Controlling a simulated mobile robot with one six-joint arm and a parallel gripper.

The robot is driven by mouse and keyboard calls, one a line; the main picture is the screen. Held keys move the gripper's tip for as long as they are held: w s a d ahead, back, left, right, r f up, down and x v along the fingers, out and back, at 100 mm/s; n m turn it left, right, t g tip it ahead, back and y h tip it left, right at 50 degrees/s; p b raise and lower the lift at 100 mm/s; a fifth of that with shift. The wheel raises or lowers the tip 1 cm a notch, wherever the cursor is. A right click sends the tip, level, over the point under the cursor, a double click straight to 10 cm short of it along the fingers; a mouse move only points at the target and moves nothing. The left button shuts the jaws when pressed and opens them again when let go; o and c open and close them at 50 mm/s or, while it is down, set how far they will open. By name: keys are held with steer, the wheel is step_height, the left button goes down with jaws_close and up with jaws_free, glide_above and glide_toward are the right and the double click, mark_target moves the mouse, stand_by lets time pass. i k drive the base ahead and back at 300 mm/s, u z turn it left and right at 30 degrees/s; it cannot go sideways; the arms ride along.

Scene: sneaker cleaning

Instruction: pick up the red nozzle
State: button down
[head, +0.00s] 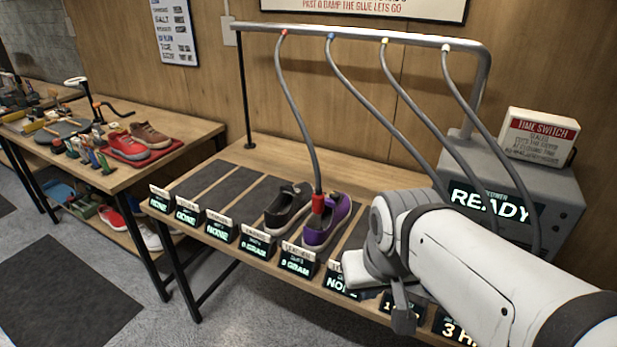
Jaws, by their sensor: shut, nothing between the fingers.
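The red nozzle (318,203) hangs at the end of a grey hose (300,120) with a red collar at the overhead rail. It points down into the opening of a purple sneaker (325,228) on the bench. The nozzle's lower tip is hidden in or behind the shoe. My gripper (402,318), at the end of the white arm, is low over the bench's front edge, to the right of and nearer than the nozzle. It is shut and empty, apart from the nozzle. My wrist hides much of it.
A black sneaker (288,206) stands left of the purple one. Several other hoses hang from the metal rail (360,35) at right. A grey box (520,190) reads READY. Small display signs line the bench front. Another table (190,140) with shoes and tools stands left.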

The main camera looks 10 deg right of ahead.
mark_target(318, 198)
steer(key=i, duration=0.4)
steer(key=u, duration=0.05)
steer(key=k, duration=1.3)
steer(key=u, duration=0.55)
steer(key=i, duration=1.9)
steer(key=z, duration=0.65)
